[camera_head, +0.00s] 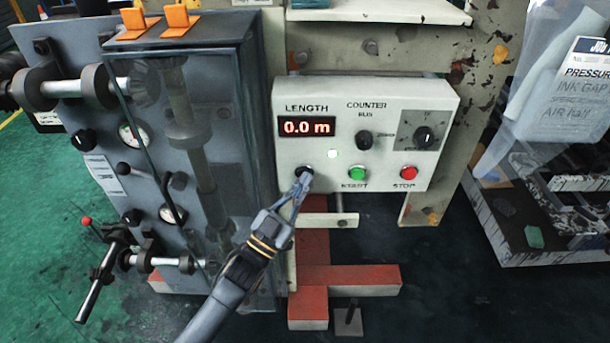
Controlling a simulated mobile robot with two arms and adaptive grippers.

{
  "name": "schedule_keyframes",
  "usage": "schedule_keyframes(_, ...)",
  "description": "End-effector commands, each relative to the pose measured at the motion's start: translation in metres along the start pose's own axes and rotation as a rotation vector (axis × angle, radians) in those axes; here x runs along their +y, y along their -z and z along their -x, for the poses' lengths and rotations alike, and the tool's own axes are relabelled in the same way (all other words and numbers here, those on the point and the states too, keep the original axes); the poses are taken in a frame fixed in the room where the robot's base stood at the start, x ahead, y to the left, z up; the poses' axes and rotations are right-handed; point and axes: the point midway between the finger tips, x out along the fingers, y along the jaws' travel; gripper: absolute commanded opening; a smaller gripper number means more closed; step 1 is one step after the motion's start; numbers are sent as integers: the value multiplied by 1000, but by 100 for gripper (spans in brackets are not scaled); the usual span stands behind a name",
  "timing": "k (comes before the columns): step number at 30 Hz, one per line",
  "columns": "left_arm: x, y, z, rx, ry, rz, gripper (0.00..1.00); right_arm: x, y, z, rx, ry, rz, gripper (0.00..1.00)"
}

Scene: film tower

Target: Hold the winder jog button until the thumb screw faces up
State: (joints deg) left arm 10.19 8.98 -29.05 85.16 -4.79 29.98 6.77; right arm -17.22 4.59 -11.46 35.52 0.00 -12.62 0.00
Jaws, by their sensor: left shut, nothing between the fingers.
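A pale control box (440,105) faces me, with a red LENGTH display (307,127) reading 0.0 m. A small dark button (304,169) sits at its lower left, below the display; its label is not readable, but it is where the jog button could be. My left gripper (301,182) is shut, its fingertips at this dark button and covering part of it. I cannot tell whether the button is pressed in. I cannot make out the thumb screw. My right gripper is not in view.
A green button (358,174) and a red STOP button (408,173) sit right of my fingertips, with dark knobs (365,140) above. A grey machine with gauges, shafts and a clear cover (180,150) stands close on the left. Red blocks (350,279) lie below.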

Motion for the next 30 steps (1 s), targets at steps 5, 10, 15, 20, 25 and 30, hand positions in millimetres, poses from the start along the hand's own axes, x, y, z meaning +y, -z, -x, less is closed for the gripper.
schedule_keyframes(5, -8, 2, -2, 2, 9, -10, 0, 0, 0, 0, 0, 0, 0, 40)
schedule_keyframes(10, -8, 2, -2, 2, 9, -10, 0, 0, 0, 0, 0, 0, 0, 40)
schedule_keyframes(15, -7, 5, 2, 2, 9, -10, 0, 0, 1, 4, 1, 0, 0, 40)
schedule_keyframes(20, -3, 8, 10, 0, 9, -8, 0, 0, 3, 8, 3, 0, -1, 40)
schedule_keyframes(25, 1, 10, 15, 1, 7, -6, 0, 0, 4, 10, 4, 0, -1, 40)
schedule_keyframes(30, 2, 9, 15, 1, 5, -5, 0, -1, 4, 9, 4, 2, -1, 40)
